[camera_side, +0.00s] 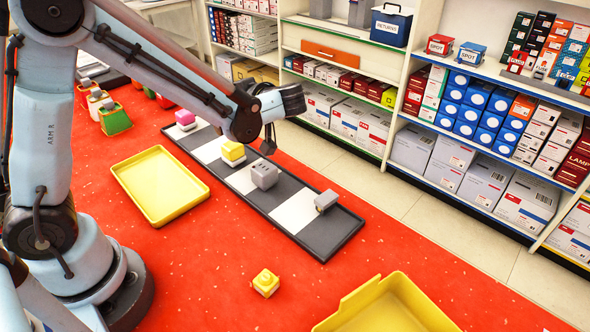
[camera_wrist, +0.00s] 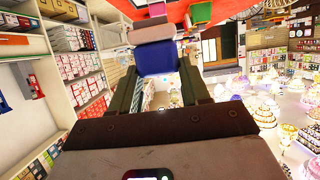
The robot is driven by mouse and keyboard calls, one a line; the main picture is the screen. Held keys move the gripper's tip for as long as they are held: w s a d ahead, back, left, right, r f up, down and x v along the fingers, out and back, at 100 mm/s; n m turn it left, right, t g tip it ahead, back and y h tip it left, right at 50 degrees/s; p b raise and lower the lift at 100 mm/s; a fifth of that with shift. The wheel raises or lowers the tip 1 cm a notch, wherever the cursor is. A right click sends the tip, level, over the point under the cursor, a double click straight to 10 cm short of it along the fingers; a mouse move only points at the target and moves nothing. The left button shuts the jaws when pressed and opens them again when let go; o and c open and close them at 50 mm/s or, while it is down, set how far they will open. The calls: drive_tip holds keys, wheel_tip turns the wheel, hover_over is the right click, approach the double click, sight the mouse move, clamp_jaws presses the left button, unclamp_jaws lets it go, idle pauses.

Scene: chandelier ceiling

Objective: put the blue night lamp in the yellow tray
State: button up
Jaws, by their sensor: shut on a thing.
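My gripper (camera_wrist: 158,78) is shut on a blue lamp (camera_wrist: 157,58) with a pale grey-pink part (camera_wrist: 152,34) at its far end in the wrist view. In the side view my gripper (camera_side: 268,140) is above the far side of the red table, over the striped grey-and-white board. The held lamp cannot be made out there. The shallow yellow tray (camera_side: 160,185) lies empty on the red table, left of the board and apart from my gripper.
The long board (camera_side: 295,211) holds a pink lamp (camera_side: 186,119), a yellow lamp (camera_side: 233,153) and grey ones (camera_side: 264,174). A small yellow block (camera_side: 266,283) lies on the red table (camera_side: 200,270). A deeper yellow bin (camera_side: 385,308) stands at the lower right. Stocked shelves line the back.

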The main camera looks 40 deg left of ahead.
drive_tip(key=shift+s+r, duration=0.25)
drive_tip(key=shift+s, duration=0.15)
drive_tip(key=s+a+n+g, duration=0.4)
drive_tip(key=s+a+g, duration=0.1)
drive_tip(key=s, duration=0.4)
drive_tip(key=shift+h, duration=0.5)
drive_tip(key=shift+s+a+f, duration=0.6)
drive_tip(key=shift+a+f, duration=1.05)
drive_tip(key=shift+a, duration=0.1)
drive_tip(key=shift+s+a+f, duration=0.65)
drive_tip(key=shift+a+f, duration=1)
drive_tip(key=shift+a, duration=0.1)
drive_tip(key=shift+s+a+f, duration=0.6)
drive_tip(key=shift+a+f, duration=1.05)
drive_tip(key=shift+a, duration=0.1)
drive_tip(key=o, duration=1.1)
drive_tip(key=shift+c, duration=0.2)
